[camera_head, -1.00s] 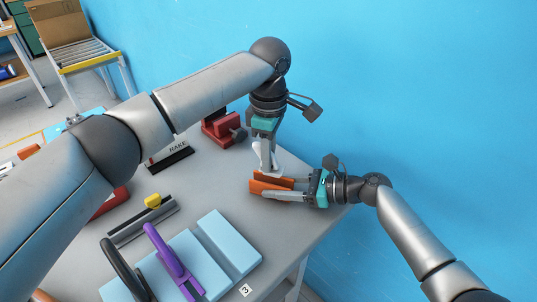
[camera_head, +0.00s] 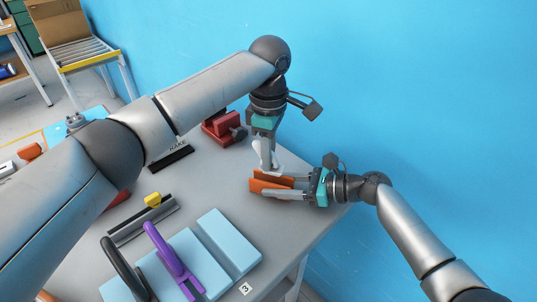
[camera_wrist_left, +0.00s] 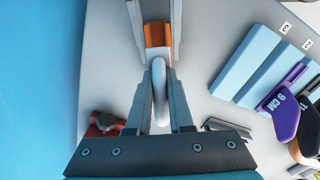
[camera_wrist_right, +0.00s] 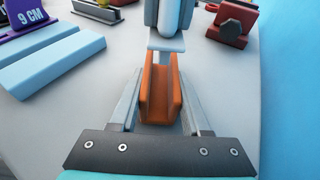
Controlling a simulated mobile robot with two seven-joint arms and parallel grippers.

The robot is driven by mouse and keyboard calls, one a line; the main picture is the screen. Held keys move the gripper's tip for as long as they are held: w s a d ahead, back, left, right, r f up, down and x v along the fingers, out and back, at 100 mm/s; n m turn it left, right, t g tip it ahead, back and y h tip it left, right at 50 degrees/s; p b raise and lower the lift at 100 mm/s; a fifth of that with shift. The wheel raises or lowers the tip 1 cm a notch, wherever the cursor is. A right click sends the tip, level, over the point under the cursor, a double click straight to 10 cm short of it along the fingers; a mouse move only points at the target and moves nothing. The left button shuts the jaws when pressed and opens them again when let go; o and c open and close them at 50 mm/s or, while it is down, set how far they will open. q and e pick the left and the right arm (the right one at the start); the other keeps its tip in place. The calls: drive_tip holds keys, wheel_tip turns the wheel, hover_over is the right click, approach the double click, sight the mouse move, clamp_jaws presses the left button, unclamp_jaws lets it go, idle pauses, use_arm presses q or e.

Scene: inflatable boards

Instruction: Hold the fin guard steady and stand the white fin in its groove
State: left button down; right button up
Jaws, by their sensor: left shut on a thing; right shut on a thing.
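The white fin (camera_wrist_left: 159,88) is between the fingers of my left gripper (camera_head: 266,158), which is shut on it and points down. The orange fin guard (camera_wrist_right: 161,98) lies on the table with its groove facing up. My right gripper (camera_head: 286,187) is shut on the guard from the right, with a finger along each side. In the right wrist view, the fin (camera_wrist_right: 168,18) is upright at the guard's far end, with a flat pale part at its lower end. I cannot tell whether it touches the groove.
Light blue boards (camera_head: 228,243) lie at the table's front, with a purple tool (camera_head: 170,258) on them. A red clamp-like block (camera_head: 222,128) stands behind my left gripper. A yellow-topped rail (camera_head: 145,220) lies left. The blue wall is close on the right.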

use_arm(q)
drive_tip(key=shift+f, duration=1.6)
idle(0.3)
drive_tip(key=c, duration=0.7)
unclamp_jaws()
drive_tip(key=shift+c, duration=0.2)
drive_tip(key=shift+r, duration=0.1)
wheel_tip(320, 180, up, 12)
use_arm(e)
drive_tip(key=o, duration=1.1)
drive_tip(key=shift+c, duration=0.2)
